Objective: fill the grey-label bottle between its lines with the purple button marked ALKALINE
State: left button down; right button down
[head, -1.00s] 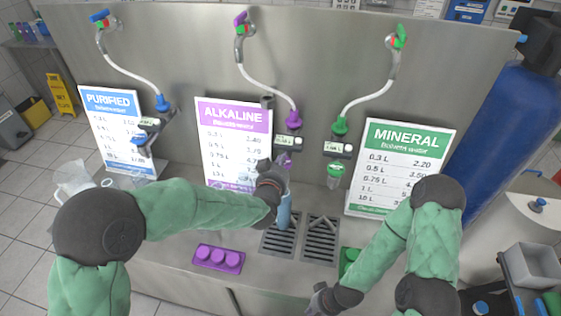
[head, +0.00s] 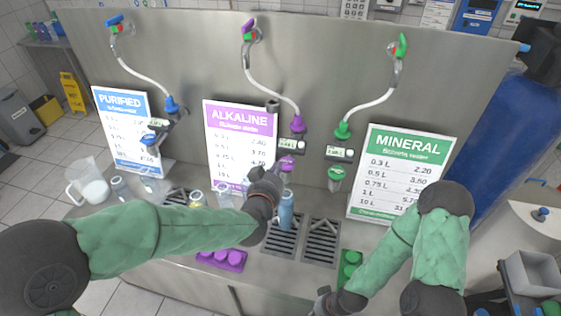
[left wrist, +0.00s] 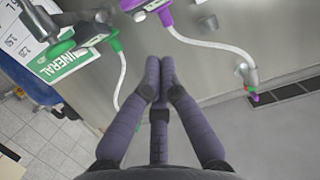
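A blue bottle (head: 286,212) stands upright on the drain grate below the ALKALINE tap; its label and fill lines cannot be made out. A purple piece (head: 287,163) of the ALKALINE dispenser shows just above it, partly behind my left gripper; its marking is not readable. My left gripper (head: 272,180) is beside the dispenser, just left of and above the bottle. In the left wrist view its fingers (left wrist: 160,68) are together with nothing between them; the purple hose fitting (left wrist: 157,6) is beyond. My right gripper (head: 323,300) is low, in front of the grates; its fingers are unclear.
The ALKALINE sign (head: 240,140) stands behind my left forearm and the MINERAL sign (head: 402,172) stands right. A purple holder (head: 221,259) and a green holder (head: 350,262) lie at the counter front. A clear jug (head: 88,183) and small bottles stand left. The right grate (head: 320,243) is empty.

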pick_arm(q)
jog(key=shift+v, duration=0.95)
dwell(0.5)
